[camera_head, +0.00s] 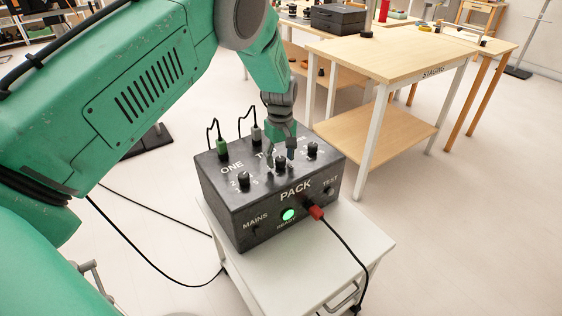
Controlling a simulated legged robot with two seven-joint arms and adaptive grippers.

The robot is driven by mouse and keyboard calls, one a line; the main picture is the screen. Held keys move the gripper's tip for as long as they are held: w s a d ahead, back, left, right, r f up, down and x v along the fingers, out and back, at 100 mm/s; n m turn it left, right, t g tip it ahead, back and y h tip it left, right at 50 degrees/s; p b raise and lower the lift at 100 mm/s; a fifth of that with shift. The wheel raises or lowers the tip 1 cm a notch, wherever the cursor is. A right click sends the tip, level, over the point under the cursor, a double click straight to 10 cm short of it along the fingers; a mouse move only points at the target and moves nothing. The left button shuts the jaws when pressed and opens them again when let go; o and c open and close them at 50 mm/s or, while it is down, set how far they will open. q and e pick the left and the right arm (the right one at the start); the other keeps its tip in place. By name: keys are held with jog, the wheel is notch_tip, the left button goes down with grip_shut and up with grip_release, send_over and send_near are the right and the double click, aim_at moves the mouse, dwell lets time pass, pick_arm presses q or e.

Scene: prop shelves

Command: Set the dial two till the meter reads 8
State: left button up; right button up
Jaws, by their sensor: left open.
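The dark box marked PACK (228,205) stands on a small white cart. Its top carries black dials: the dial by ONE (244,180), dial two (281,164) in the middle, and another dial (312,149) on the right. My left gripper (280,157) points down at dial two, open, with its fingertips beside or around the knob. I cannot tell whether they touch it. The gripper partly hides the TWO label and the scale. No meter reading can be made out. My right gripper is out of view.
A green READY lamp (288,215) glows on the box front. Two cabled plugs stand at the box's back left. A wooden STAGING table (400,62) stands behind right.

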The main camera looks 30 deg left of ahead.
pick_arm(q)
jog(key=shift+f, duration=0.45)
grip_shut()
jog(key=m+p, duration=0.2)
jog(key=m, duration=0.1)
jog(key=shift+r+m, duration=0.1)
jog(key=shift+m, duration=0.2)
jog(key=shift+m+p, duration=0.55)
jog(key=shift+m, duration=1.75)
